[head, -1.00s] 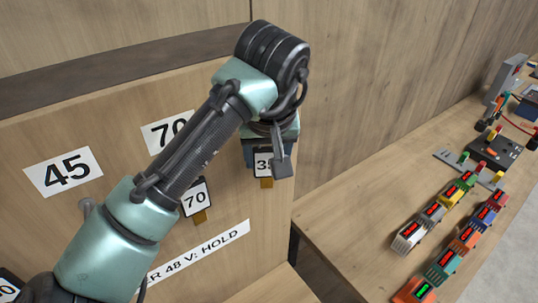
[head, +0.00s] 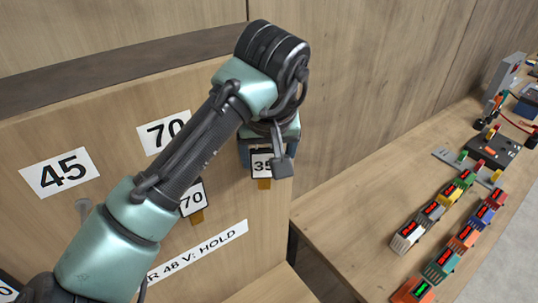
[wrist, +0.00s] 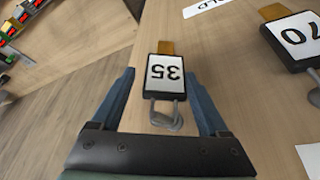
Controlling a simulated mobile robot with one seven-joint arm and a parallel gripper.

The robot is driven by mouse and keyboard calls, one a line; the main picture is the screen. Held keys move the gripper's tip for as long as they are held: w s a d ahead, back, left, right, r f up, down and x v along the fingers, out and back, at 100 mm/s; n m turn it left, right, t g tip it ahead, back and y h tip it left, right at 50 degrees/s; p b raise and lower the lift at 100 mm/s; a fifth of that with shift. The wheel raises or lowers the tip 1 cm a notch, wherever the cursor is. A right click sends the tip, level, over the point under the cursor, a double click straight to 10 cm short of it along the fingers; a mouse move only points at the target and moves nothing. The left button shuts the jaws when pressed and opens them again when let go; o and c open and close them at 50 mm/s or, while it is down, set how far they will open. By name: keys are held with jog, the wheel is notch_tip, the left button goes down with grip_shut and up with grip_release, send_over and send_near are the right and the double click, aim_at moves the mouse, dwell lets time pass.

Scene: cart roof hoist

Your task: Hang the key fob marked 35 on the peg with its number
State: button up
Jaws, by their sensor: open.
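The key fob marked 35 (head: 262,165) is a dark-framed white tag with a brown tab, on the wooden board at the right. In the wrist view the fob (wrist: 164,74) shows upside down, with its ring around or against a grey peg (wrist: 172,122). My gripper (head: 264,152) is at the top of the fob. In the wrist view my gripper (wrist: 159,76) has its two blue fingers apart, one on each side of the fob, with gaps to it. The number label above this peg is hidden behind my arm.
A fob marked 70 (head: 192,198) hangs left of it, below a label 70 (head: 163,131). A label 45 (head: 60,173) is farther left, with a bare peg (head: 83,206) below. A bench (head: 345,215) at right carries several coloured blocks (head: 437,262).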

jog(key=shift+a+r, duration=0.1)
jog(key=shift+a, duration=0.35)
jog(key=d+b+v, duration=0.1)
jog(key=b+v, duration=0.2)
jog(key=v, duration=1)
jog(key=w+d+r+m+t+h+b, duration=0.1)
jog(key=d+r+m+t+h+b, duration=0.2)
jog(key=d, duration=0.5)
jog(key=w+d+r+m+t+h+b, duration=0.1)
jog(key=w+d+r+m+t+h, duration=0.1)
jog(key=d+r+t+h, duration=0.35)
jog(key=s+a+r+n+t+y+b, duration=0.3)
jog(key=s+a+r+t+y, duration=0.2)
jog(key=s+a+t, duration=0.8)
jog(key=s+t+y, duration=0.1)
jog(key=y, duration=0.2)
jog(key=shift+a+r+n, duration=0.2)
jog(key=shift+a+n, duration=0.05)
jog(key=shift+n, duration=0.15)
jog(key=shift+t, duration=0.25)
